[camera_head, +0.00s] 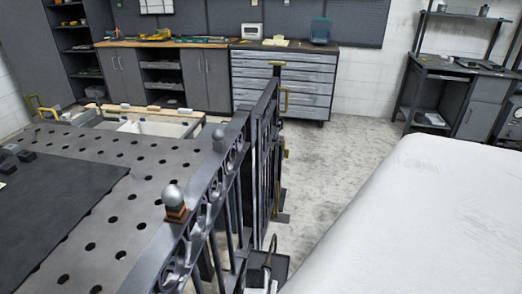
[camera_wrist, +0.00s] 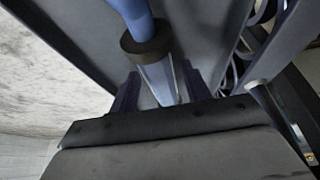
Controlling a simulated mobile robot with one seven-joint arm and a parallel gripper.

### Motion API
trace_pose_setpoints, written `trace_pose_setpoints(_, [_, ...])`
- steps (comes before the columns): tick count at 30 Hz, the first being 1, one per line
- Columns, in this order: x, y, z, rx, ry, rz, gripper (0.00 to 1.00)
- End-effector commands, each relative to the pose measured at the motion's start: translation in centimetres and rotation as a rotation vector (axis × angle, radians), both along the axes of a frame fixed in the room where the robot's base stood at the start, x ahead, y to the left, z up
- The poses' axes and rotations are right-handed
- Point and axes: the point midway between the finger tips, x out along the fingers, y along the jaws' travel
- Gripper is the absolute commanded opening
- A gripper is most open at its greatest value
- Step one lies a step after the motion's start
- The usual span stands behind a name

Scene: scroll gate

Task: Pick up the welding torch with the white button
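In the wrist view my gripper (camera_wrist: 160,92) has its two dark fingers apart. A smooth blue-grey tube with a dark collar (camera_wrist: 148,42) runs down between the fingers or just beyond them. I see no clear grip on it, and I cannot tell whether it is part of a welding torch or of the metalwork. No white button shows in either view. In the head view a dark box-like item with a thin curved piece (camera_head: 267,262) stands low behind the gate, too small to name.
A metal scroll gate (camera_head: 236,165) stands along the perforated welding table (camera_head: 105,205). Scrollwork (camera_wrist: 262,38) shows close at the right of the wrist view. A drawer cabinet (camera_head: 300,78) and workbench (camera_head: 165,43) line the back wall. Bare concrete floor (camera_head: 325,160) lies right of the gate.

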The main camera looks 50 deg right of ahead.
Motion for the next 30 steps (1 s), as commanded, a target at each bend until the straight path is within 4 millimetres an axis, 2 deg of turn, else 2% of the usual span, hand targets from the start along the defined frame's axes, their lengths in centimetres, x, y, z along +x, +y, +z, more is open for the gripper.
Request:
trace_pose_setpoints(1, [0.0, 0.0, 0.0, 0.0, 0.0, 0.0, 0.41])
trace_pose_setpoints(9, [0.0, 0.0, 0.0, 0.0, 0.0, 0.0, 0.05])
trace_pose_setpoints(10, [0.0, 0.0, 0.1, -0.002, -0.001, 0.0, 0.03])
trace_pose_setpoints(17, [0.0, 0.0, 0.2, -0.002, -0.001, 0.0, 0.03])
trace_pose_setpoints(23, [0.1, -0.1, 1.2, -0.003, -0.003, 0.0, 0.03])
trace_pose_setpoints(26, [0.1, -0.1, 2.6, -0.005, -0.004, 0.0, 0.03])
trace_pose_setpoints(30, [0.2, -0.1, 5.7, -0.007, -0.005, 0.0, 0.03])
